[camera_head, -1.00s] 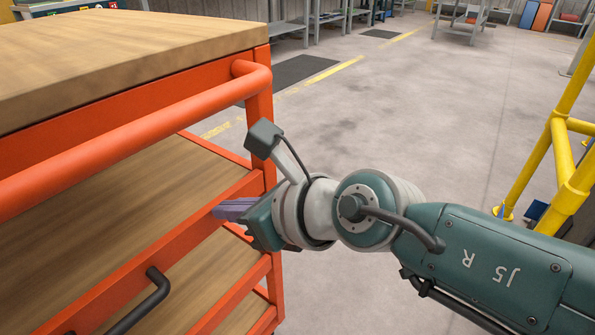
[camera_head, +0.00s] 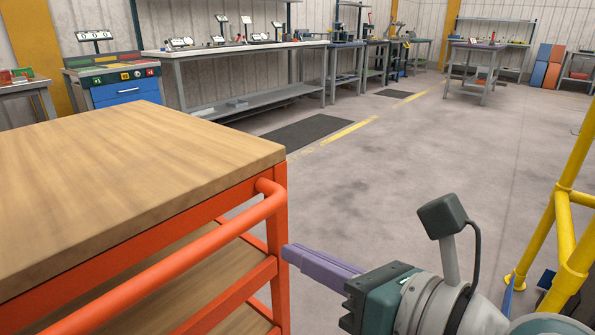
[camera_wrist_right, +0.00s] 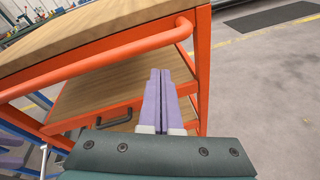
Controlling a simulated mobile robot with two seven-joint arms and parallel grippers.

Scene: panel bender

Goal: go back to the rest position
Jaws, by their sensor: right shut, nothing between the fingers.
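My right gripper (camera_head: 290,252) is in the lower middle of the head view, its purple fingers pointing left toward the corner post of an orange cart (camera_head: 281,230). The fingers are together with nothing between them. In the right wrist view the shut fingers (camera_wrist_right: 159,75) point at the cart's lower shelves, below its orange handle bar (camera_wrist_right: 110,52). I cannot tell whether the fingertips touch the post. My left gripper does not show in the head view.
The cart's wooden top (camera_head: 130,165) is bare. A yellow railing (camera_head: 563,230) stands at the right. Workbenches (camera_head: 240,50) line the back wall, with a blue drawer cabinet (camera_head: 125,90) at the left. The grey floor (camera_head: 400,150) between is open.

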